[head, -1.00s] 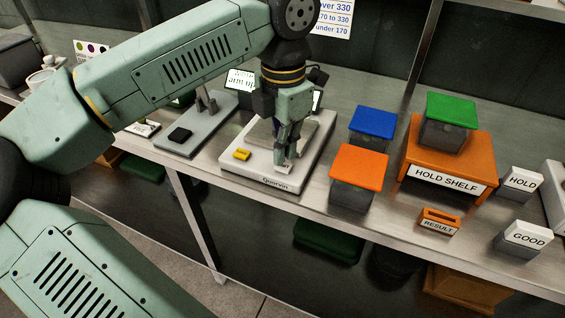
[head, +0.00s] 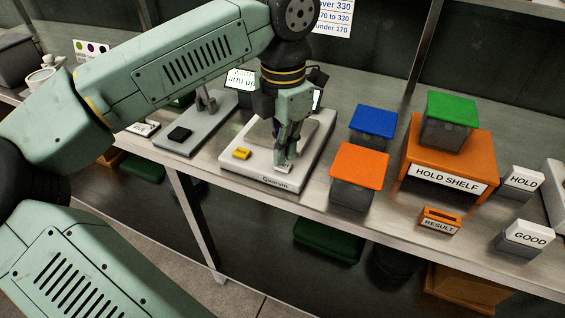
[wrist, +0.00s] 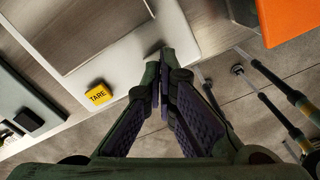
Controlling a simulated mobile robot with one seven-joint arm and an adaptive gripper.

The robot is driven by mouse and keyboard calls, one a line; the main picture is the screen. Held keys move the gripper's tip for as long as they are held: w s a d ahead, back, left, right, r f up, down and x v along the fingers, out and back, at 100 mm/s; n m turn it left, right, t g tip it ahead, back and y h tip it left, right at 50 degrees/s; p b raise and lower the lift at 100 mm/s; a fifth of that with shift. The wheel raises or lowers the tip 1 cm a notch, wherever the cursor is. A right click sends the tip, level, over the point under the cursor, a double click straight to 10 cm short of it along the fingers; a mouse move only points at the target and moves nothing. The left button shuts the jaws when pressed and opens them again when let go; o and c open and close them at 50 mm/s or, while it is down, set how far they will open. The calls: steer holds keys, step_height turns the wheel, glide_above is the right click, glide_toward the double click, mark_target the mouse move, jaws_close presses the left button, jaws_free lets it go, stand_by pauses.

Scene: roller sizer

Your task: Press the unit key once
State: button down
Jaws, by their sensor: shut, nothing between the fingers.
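In the wrist view the shut fingers (wrist: 162,85) reach the scale's edge and hide the unit key. The yellow TARE key (head: 241,154) is to the left; it also shows in the wrist view (wrist: 98,95).
An orange-lidded box (head: 359,168) and a blue-lidded box (head: 373,121) stand right of the scale. The orange hold shelf (head: 468,160) bears a green-lidded box (head: 450,112). A grey stand with a black pad (head: 179,135) is to the left. The bench's front edge is close.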

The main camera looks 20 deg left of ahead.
mark_target(283, 165)
steer(key=shift+f+b, duration=0.75)
steer(key=shift+f, duration=0.25)
steer(key=shift+r, duration=0.2)
steer(key=shift+r+p, duration=0.75)
steer(key=shift+r, duration=0.25)
steer(key=shift+r, duration=0.1)
steer(key=shift+r+p, duration=1.65)
steer(key=shift+r, duration=0.8)
